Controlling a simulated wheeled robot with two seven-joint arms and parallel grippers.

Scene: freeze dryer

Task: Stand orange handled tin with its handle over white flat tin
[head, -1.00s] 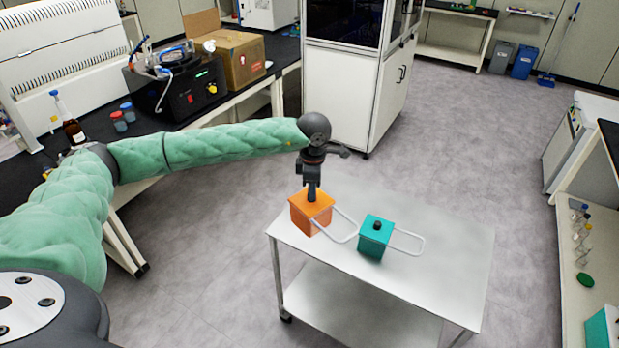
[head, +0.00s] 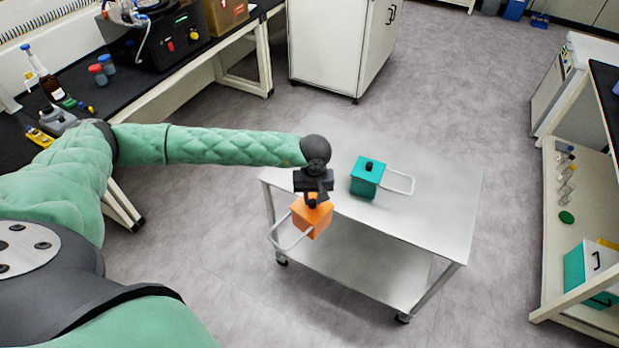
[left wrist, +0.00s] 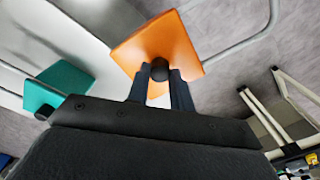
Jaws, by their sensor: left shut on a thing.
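The orange handled tin (head: 313,219) hangs from my left gripper (head: 313,199), which is shut on the black knob on its lid. In the head view the tin covers part of the cart's near edge, and its white wire handle (head: 284,240) points left and toward me. The left wrist view shows the fingers (left wrist: 161,78) closed around the knob, with the orange lid (left wrist: 160,42) and part of the handle beyond. A teal tin (head: 366,178) with a black knob and white wire handle stands on the cart. I cannot make out a white flat tin. My right gripper is out of view.
The metal cart (head: 430,205) has a bare top around the teal tin and an empty lower shelf (head: 370,275). A black-topped bench (head: 160,80) stands left, a white cabinet (head: 335,45) behind. A shelf unit at right holds a teal-and-white box (head: 590,268).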

